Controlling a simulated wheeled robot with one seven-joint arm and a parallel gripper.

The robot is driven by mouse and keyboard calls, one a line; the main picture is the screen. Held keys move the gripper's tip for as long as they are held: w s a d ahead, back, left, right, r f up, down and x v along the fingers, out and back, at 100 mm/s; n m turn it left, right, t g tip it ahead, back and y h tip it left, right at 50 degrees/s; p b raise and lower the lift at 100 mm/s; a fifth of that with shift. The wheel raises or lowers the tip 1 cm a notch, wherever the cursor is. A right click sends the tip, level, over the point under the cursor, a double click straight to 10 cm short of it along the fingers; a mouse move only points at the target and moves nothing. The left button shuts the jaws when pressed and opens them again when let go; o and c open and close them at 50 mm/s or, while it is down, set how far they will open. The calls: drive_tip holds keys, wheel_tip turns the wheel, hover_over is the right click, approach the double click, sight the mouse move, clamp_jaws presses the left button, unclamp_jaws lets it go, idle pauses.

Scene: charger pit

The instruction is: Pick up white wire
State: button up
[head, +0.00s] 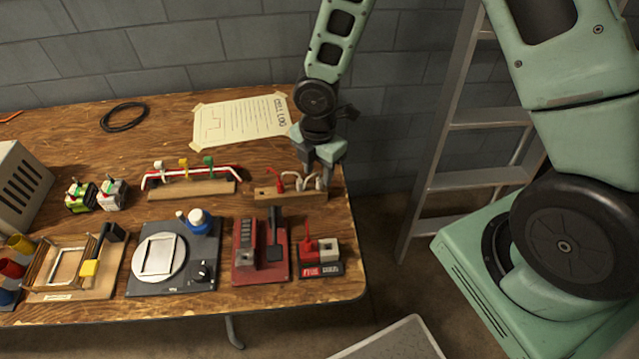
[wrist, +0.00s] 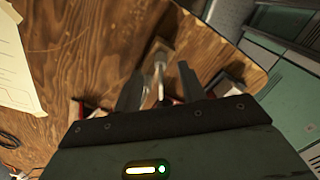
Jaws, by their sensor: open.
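The white wire (head: 299,183) stands in the wooden block (head: 291,197) at the right of the table, beside a red wire (head: 280,181). My gripper (head: 318,178) is over the right part of this block, with its fingers pointing down. In the wrist view, my gripper (wrist: 159,86) is open, and a white, wire-like piece (wrist: 160,72) shows between its two fingers. I cannot tell whether either finger touches it. The fingers hide part of the wires and block.
A red-based device (head: 248,275) and a small red-and-grey unit (head: 322,250) are in front. A taped paper (head: 240,120) lies behind. The table's right edge is close by; a ladder (head: 440,150) stands beyond.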

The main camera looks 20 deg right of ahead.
sight(319, 179)
drive_tip(key=f, duration=0.3)
drive_tip(key=shift+d+f, duration=0.2)
drive_tip(key=shift+f, duration=0.1)
clamp_jaws()
drive_tip(key=shift+r, duration=0.1)
